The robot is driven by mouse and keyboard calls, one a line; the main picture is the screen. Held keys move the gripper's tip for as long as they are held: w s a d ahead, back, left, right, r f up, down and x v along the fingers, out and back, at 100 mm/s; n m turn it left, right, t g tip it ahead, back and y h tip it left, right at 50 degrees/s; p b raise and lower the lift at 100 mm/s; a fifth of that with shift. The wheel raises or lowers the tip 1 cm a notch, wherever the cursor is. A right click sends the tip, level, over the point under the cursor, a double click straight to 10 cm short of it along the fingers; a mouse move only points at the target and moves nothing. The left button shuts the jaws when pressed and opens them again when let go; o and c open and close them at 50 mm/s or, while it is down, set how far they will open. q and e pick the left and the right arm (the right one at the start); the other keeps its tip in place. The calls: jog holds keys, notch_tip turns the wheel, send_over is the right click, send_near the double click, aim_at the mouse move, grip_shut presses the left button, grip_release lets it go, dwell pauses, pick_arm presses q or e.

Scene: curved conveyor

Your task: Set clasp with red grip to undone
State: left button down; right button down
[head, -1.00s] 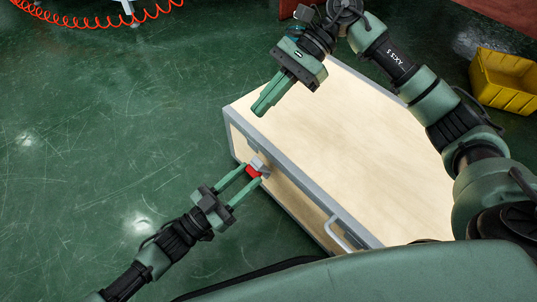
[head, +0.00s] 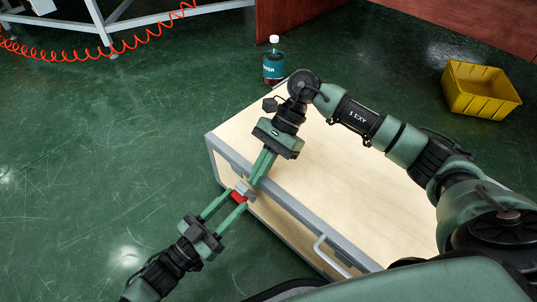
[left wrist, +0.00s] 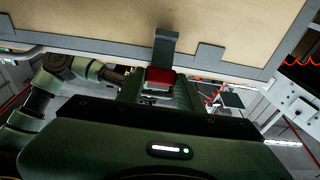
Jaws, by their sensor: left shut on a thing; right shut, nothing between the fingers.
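The clasp is a grey metal latch with a red grip (head: 238,197) on the front edge of a wooden case with grey edging (head: 340,190). The red grip also shows in the left wrist view (left wrist: 159,75), below the grey clasp plate (left wrist: 166,45). My left gripper (head: 236,205) is shut on the red grip, one finger on each side. My right gripper (head: 250,180) is shut and empty. Its fingertips appear just above the clasp at the case's top edge; whether they touch it I cannot tell.
A grey handle (head: 328,255) sticks out from the case's front, right of the clasp. A dark bottle with a white cap (head: 273,65) stands behind the case. A yellow bin (head: 480,90) is at the upper right. The green floor to the left is clear.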

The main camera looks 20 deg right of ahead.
jog(key=shift+x, duration=0.9)
jog(key=shift+a, duration=0.2)
